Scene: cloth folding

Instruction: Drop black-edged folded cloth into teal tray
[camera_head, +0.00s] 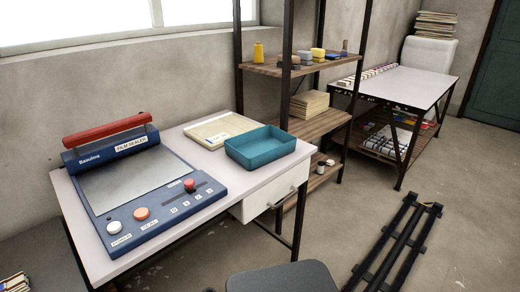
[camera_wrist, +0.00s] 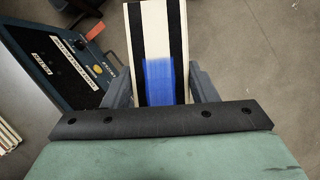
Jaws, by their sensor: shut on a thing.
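The teal tray (camera_head: 278,161) stands on the right part of the pale table in the head view, and its inside looks empty. In the wrist view, my gripper (camera_wrist: 162,87) is shut on a cream folded cloth (camera_wrist: 149,28) with black bands and a bright blue patch. The cloth lies between the two grey fingers and stretches away to the top of the picture. Its lower end is hidden by a black bar. The tray does not show in the wrist view, and my gripper does not show in the head view, so their distance cannot be told.
A blue film sealer (camera_head: 150,195) with a red handle fills the left of the table (camera_head: 225,205). A cream flat box (camera_head: 213,128) lies behind the tray. A shelf rack (camera_head: 318,122) stands close at the right. The wrist view shows a dark labelled machine (camera_wrist: 62,55) left of the cloth.

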